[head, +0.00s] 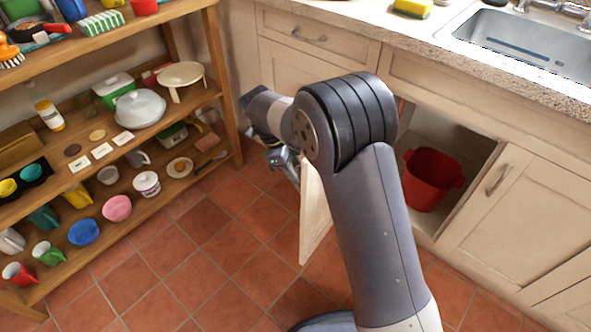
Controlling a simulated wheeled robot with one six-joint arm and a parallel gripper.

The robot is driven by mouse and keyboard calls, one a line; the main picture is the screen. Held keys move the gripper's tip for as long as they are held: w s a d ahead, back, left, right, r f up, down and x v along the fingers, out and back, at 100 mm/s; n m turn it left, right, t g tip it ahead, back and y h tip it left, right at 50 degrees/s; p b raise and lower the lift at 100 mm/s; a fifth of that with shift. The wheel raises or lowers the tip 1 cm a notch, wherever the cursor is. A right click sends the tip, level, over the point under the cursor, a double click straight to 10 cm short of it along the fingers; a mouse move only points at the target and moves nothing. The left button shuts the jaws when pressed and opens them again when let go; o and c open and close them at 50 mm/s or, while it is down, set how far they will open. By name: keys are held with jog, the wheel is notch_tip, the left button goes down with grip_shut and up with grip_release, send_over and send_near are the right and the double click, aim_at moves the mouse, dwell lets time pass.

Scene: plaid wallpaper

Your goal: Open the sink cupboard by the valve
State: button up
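The sink cupboard stands open below the counter, and its pale door (315,217) is swung out into the room, partly hidden behind my arm. Inside the opening, a red bucket (432,178) stands on the cupboard floor. My gripper (284,160) is at the left of my arm, close to the upper part of the open door. My arm hides much of it, so I cannot tell whether its fingers are open or touch the door. I see no valve; part of the cupboard's inside is hidden by my arm.
A closed cupboard door with a handle (498,180) is right of the opening. A drawer (310,37) is at the upper left of the cabinets. The sink (530,45) is in the counter above. A wooden shelf (225,135) with crockery stands left. Tiled floor between is clear.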

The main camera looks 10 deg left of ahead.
jog(key=p+v, duration=0.2)
jog(key=v, duration=0.8)
jog(key=shift+p, duration=0.35)
jog(key=b+x, duration=0.3)
jog(key=x, duration=0.7)
jog(key=shift+d+f, duration=0.1)
jog(key=shift+f, duration=0.2)
jog(key=shift+s+d, duration=0.25)
jog(key=shift+d, duration=0.1)
jog(key=shift+a, duration=0.1)
